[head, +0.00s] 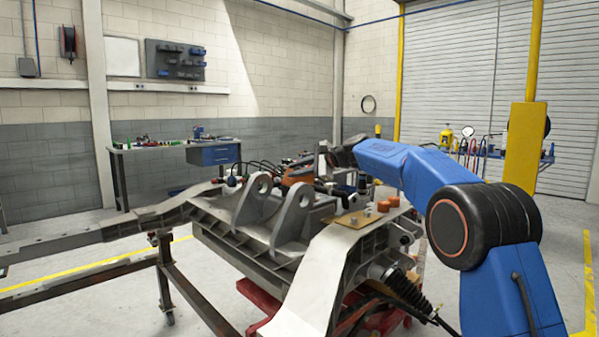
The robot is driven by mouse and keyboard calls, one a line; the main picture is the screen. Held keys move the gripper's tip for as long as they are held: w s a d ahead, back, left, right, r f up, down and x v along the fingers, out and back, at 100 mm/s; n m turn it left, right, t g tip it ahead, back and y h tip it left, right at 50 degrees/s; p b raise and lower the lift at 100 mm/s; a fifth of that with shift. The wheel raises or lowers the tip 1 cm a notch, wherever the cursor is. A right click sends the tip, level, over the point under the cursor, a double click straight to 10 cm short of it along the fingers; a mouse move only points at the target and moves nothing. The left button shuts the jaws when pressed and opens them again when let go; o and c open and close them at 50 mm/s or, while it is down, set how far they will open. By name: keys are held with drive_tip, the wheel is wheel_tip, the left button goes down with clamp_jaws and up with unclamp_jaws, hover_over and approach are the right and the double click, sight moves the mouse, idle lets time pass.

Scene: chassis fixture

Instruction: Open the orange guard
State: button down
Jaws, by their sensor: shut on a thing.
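The orange guard (298,172) shows as a small orange piece in the middle of the chassis fixture (325,262), behind the two grey upright lugs. Dark parts and hoses around it hide some of it, and its angle is hard to read. My blue arm reaches in from the lower right and bends over the fixture. My gripper (316,163) is small and dark at the arm's far end, beside the guard. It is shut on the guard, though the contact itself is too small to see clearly.
Two grey lugs (257,200) stand up in front of the guard. A workbench (175,158) stands at the back left, a yellow post (524,145) at the right.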

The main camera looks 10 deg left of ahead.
drive_tip(key=shift+s+a+f+n+t+h, duration=0.1)
drive_tip(key=shift+s+a+n+t+h, duration=0.25)
drive_tip(key=shift+n, duration=0.2)
drive_tip(key=shift+s+a+n+t+h, duration=0.15)
drive_tip(key=shift+s+a+n+h, duration=0.1)
drive_tip(key=shift+s+n, duration=0.25)
drive_tip(key=c, duration=1.6)
unclamp_jaws()
drive_tip(key=shift+v, duration=8.7)
drive_tip(key=shift+s, duration=0.1)
